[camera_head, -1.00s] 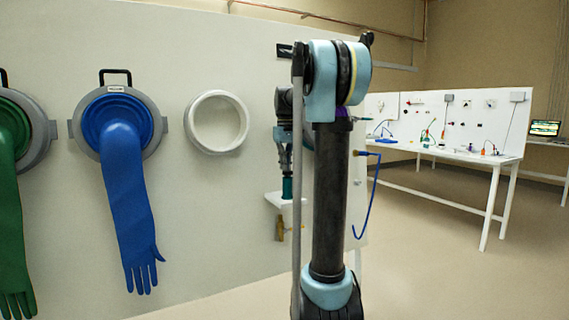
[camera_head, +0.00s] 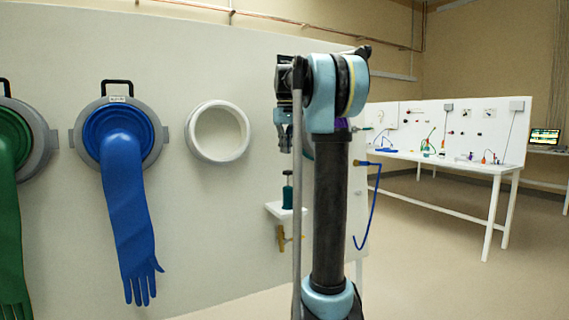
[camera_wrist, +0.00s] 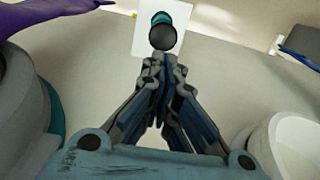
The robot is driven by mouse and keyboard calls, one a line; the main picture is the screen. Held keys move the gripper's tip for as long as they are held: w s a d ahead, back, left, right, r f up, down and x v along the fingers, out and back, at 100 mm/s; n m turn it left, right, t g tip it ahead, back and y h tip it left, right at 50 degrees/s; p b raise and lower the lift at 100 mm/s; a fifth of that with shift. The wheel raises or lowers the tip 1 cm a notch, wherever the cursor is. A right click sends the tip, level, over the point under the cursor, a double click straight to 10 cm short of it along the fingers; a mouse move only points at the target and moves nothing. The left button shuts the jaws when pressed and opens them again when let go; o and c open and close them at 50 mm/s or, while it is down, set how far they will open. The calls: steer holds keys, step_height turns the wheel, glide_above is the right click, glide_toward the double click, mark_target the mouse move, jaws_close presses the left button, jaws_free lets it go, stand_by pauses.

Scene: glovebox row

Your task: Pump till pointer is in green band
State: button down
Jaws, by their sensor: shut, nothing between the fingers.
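The teal hand pump (camera_head: 287,196) stands upright on a small white shelf (camera_head: 275,209) on the wall panel, with its dark knob raised above the body. In the wrist view the round dark knob (camera_wrist: 162,37) shows end-on just beyond the fingertips, over the shelf (camera_wrist: 135,42). My gripper (camera_head: 285,148) is above the pump, pointing down, with a gap between it and the knob. In the wrist view my gripper (camera_wrist: 163,62) has its fingers together and empty. No gauge face, pointer or green band can be made out; my arm hides part of the panel.
A brass fitting (camera_head: 283,238) hangs under the shelf. An open white port ring (camera_head: 219,131) and ports with a blue glove (camera_head: 128,205) and a green glove (camera_head: 10,215) are left. A blue hose (camera_head: 373,210) hangs right. A bench (camera_head: 450,165) stands beyond clear floor.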

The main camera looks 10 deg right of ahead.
steer(key=shift+r, duration=1.5)
steer(key=s+f+m+t, duration=0.2)
steer(key=s+f+m, duration=0.1)
steer(key=s+f, duration=3.4)
step_height(320, 180, down, 4)
steer(key=shift+a+f, duration=0.15)
steer(key=shift+a, duration=0.25)
steer(key=shift+w+f, duration=0.2)
steer(key=shift+w, duration=0.2)
